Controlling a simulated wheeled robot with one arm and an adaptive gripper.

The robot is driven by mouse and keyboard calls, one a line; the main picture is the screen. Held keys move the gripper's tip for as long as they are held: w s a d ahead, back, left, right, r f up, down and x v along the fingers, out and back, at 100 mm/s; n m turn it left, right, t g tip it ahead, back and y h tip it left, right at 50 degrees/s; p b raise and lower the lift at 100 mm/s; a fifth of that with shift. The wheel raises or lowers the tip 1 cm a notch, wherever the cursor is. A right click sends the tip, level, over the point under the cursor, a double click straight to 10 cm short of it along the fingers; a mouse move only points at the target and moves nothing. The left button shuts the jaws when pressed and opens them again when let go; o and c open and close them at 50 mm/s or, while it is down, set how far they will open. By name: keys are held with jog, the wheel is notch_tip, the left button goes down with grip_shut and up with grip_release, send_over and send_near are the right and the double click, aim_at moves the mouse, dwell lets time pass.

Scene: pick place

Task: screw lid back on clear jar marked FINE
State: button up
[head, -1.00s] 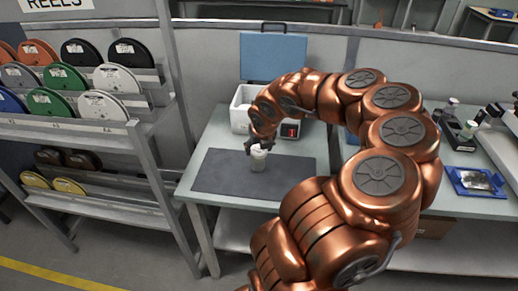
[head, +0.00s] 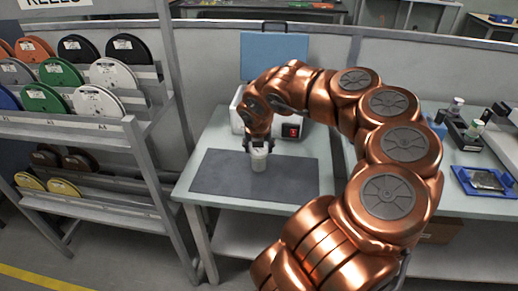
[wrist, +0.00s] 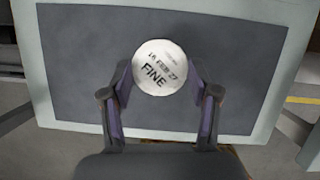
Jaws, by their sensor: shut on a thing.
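The clear jar (head: 259,165) stands upright on the dark mat (head: 215,175), small and pale in the head view. Its round white lid (wrist: 160,67) is marked "16 FEB 27" and "FINE" and fills the space between my fingers in the wrist view. In the head view the lid (head: 259,152) is at the jar's top; I cannot tell how tightly it sits. My gripper (head: 259,147) points down over the jar. In the wrist view my gripper (wrist: 160,84) has a finger on each side of the lid, shut on it. The jar's body is hidden below the lid there.
A white bin (head: 237,118) and a device with a red display (head: 292,130) stand behind the mat. A blue panel (head: 274,57) rises at the back. A rack of reels (head: 85,105) is at left. A blue tray (head: 484,181) lies at right. The mat around the jar is clear.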

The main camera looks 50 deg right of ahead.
jog(key=shift+f, duration=0.1)
jog(key=m+b, duration=0.2)
jog(key=m, duration=0.1)
jog(key=shift+w+a+g+h, duration=0.2)
jog(key=shift+g+h, duration=0.1)
jog(key=shift+g, duration=0.1)
jog(key=shift+s+d+m, duration=0.1)
jog(key=shift+m, duration=0.4)
jog(key=shift+w+m+g+b, duration=0.2)
jog(key=shift+m+g+b, duration=0.25)
jog(key=shift+m, duration=0.25)
jog(key=shift+m+g+b, duration=0.3)
jog(key=shift+m+g, duration=0.25)
jog(key=shift+m, duration=0.75)
